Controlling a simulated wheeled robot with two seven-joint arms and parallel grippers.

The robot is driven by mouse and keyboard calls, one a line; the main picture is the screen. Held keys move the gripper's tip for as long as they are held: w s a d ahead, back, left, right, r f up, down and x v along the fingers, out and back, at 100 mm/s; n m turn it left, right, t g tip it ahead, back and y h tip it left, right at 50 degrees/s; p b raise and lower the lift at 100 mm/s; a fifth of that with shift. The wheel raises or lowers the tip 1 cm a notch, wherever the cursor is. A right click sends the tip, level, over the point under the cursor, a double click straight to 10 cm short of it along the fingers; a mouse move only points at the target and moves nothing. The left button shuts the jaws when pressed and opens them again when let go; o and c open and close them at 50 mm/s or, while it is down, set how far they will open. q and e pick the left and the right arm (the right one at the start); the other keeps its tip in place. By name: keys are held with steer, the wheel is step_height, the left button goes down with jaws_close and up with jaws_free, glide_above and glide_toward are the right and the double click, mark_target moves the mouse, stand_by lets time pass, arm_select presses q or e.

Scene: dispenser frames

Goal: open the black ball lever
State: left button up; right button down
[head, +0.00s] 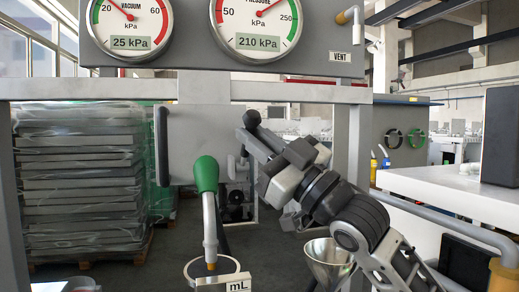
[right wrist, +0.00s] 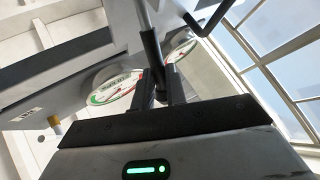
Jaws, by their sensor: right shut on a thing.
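The black ball lever's ball (head: 251,119) shows in the head view right of the grey panel's middle. My right gripper (head: 265,146) reaches up to it from the lower right. It is shut on the lever close to the ball, and the fingers hide much of the lever's shaft. In the right wrist view the dark fingers (right wrist: 160,85) are close together, with a grey rod (right wrist: 143,15) running up from them. My left gripper is not in view.
A black upright handle (head: 161,146) is at the panel's left. A metal funnel (head: 328,262) sits below my arm. Two gauges (head: 262,25) are overhead.

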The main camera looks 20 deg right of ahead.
arm_select(q)
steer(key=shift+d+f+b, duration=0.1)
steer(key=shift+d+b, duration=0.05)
steer(key=shift+b, duration=0.2)
arm_select(e)
steer(key=shift+s+a+f+n+y, duration=0.15)
steer(key=shift+f+n+y, duration=0.15)
steer(key=shift+n+y, duration=0.15)
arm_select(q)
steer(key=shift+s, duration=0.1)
arm_select(e)
steer(key=c, duration=1.4)
jaws_free()
steer(key=shift+s, duration=0.1)
